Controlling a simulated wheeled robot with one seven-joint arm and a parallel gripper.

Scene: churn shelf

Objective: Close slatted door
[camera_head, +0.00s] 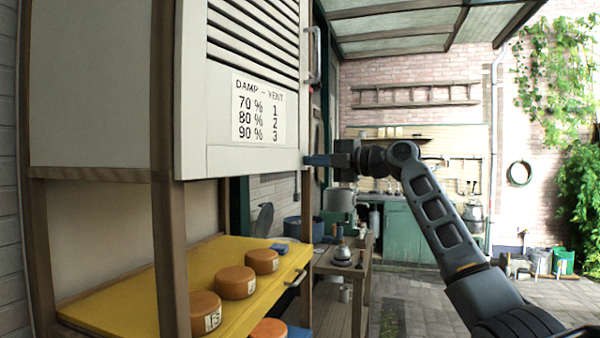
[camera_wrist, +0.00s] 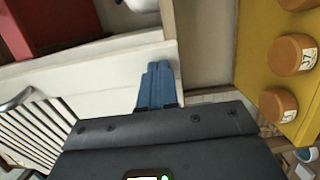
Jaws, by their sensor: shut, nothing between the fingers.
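The slatted door (camera_head: 245,95) is a cream panel with louvres above and a printed "DAMP – VENT" label low on it. It fills the upper left of the head view, with a metal handle (camera_head: 315,55) at its right edge. The door's pale surface (camera_wrist: 100,75) and slats (camera_wrist: 40,130) also show in the wrist view. My gripper (camera_head: 312,160) is at the door's lower right corner, its blue fingers together and empty. The fingertips (camera_wrist: 157,70) overlap the door's pale border in the wrist view. I cannot tell whether they touch it, or how far the door stands open.
Below the door, a yellow shelf (camera_head: 235,285) carries several orange cheese rounds. A wooden post (camera_head: 170,230) stands in front of it. A red thing (camera_wrist: 50,25) shows past the door's edge in the wrist view.

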